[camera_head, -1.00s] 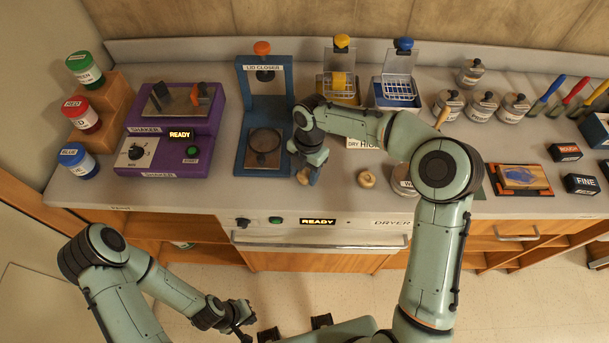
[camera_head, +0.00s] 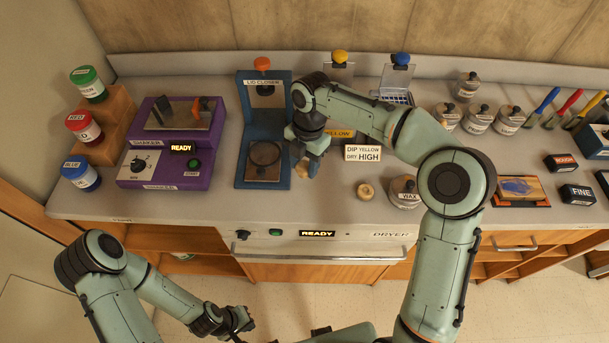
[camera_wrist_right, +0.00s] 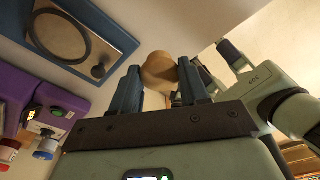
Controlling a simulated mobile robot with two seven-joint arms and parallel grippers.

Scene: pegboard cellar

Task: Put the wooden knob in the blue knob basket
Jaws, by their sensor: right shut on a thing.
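The wooden knob (camera_wrist_right: 159,70) is pale and rounded, held between the fingertips of my right gripper (camera_wrist_right: 158,85) in the wrist view. In the head view my right gripper (camera_head: 306,163) is over the bench just right of the lid closer, with the knob partly hidden at its tips. The blue knob basket (camera_head: 396,95) is a wire basket under a blue knob (camera_head: 400,58) at the back of the bench; my right arm hides its lower part. My left gripper (camera_head: 240,320) is low in front of the bench, its fingers too small to judge.
A second round wooden piece (camera_head: 366,191) lies near the bench front beside the wax jar (camera_head: 404,190). A card (camera_head: 369,159) reads DIP YELLOW, DRY HIGH. The blue lid closer (camera_head: 263,140) and purple shaker (camera_head: 170,150) stand left. The yellow-knobbed basket (camera_head: 340,62) is mostly hidden.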

